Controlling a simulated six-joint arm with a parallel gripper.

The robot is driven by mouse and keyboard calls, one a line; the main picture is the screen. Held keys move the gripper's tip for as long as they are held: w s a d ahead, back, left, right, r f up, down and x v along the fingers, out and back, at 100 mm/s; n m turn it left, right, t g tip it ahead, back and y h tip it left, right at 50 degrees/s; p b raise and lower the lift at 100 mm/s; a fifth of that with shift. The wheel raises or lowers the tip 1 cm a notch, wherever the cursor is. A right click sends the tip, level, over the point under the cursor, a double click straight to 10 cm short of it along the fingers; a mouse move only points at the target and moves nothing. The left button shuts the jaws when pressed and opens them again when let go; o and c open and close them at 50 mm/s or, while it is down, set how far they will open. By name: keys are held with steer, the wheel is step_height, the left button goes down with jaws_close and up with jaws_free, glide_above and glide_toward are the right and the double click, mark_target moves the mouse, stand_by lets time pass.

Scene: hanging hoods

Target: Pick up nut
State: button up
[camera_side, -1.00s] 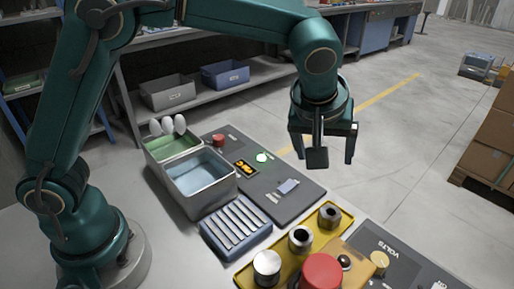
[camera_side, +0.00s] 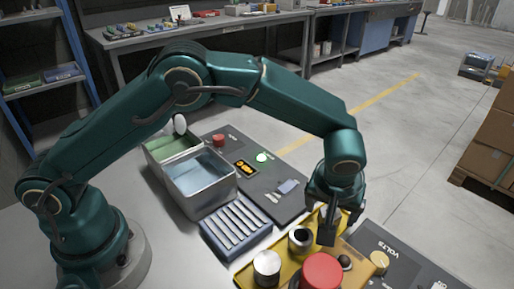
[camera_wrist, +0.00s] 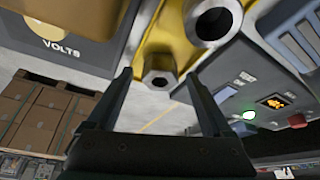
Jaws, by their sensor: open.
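The nut (camera_wrist: 160,79), a metal six-sided piece with a hole, shows in the wrist view at the end of the yellow tray (camera_wrist: 159,44). It lies between the tips of my gripper (camera_wrist: 158,77), with a gap on both sides. My gripper is open and empty. In the side view my gripper (camera_side: 341,226) is low over the far end of the yellow tray (camera_side: 285,254). There the nut is mostly hidden behind my gripper.
A hollow metal cylinder (camera_side: 300,240) and a pale-topped cylinder (camera_side: 266,264) stand in the same tray. A red round knob (camera_side: 321,270) is close in front. A grey metal box (camera_side: 203,187) and a ribbed blue tray (camera_side: 236,226) are to the left.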

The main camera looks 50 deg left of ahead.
jaws_close()
steer(key=shift+r, duration=0.1)
